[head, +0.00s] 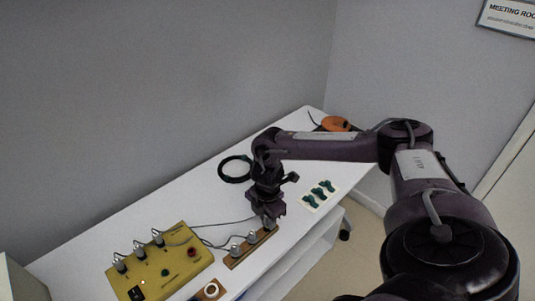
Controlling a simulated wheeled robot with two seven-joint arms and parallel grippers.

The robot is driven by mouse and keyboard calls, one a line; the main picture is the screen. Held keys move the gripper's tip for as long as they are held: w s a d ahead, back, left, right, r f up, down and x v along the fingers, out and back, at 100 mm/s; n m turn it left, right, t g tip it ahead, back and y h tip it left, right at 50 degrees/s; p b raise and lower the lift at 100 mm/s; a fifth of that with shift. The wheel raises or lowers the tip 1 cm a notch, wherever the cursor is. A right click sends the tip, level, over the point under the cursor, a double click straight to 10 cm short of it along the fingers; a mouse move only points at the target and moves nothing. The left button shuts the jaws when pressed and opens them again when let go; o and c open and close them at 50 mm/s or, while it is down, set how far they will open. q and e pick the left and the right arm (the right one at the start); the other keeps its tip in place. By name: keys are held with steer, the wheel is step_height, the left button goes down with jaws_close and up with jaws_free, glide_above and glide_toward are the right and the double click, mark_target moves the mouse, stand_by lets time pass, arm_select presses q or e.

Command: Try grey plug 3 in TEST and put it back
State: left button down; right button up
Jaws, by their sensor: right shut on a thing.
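My right gripper (267,214) points down at the far right end of a wooden rack (239,259) and is shut on a grey plug (268,227), mostly hidden by the fingers. I cannot read its number, nor tell whether it is seated in the rack or just above it. Two more grey plugs, one (251,237) and another (235,249), stand upright in the rack. A yellow box (177,273) at the lower left carries several grey plugs with leads along its back, a red button and a green one. Its labels are too small to read. My left gripper is out of view.
A white table (104,245) runs along the wall. A black cable coil (224,179), a white card with green pieces (329,202) and an orange object (336,123) lie farther back. Dark cables cross behind the rack.

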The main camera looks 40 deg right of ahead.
steer(key=shift+f+b, duration=0.5)
steer(key=shift+f, duration=0.4)
steer(key=o, duration=1.2)
steer(key=shift+c, duration=0.2)
steer(key=shift+r, duration=0.1)
steer(key=shift+r+p, duration=3.75)
steer(key=shift+p, duration=0.1)
steer(key=shift+f, duration=0.1)
